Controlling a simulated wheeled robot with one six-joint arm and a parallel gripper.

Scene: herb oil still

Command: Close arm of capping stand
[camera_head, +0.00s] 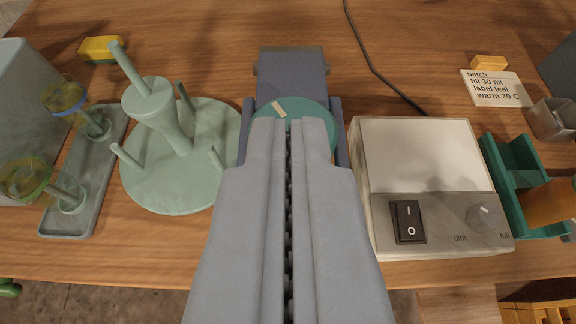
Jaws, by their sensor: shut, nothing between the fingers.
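A slate-blue stand (292,62), likely the capping stand, is at the middle of the table, with upright side pieces and a raised block at the back. A teal disc (310,107) with a small tan mark sits between its sides. I cannot clearly tell the stand's arm or its position. My gripper (289,122) is shut and empty, pointing away over the stand's front. Its fingertips overlap the near part of the disc in the picture; I cannot tell whether they touch it. My gripper hides the stand's front.
Close left is a pale green round base (200,190) with several posts; beyond it is a grey tray (72,215) with pegs. Close right is a light box (425,150) with a switch and knob, then a teal cradle (512,160). A cable (370,60) runs behind.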

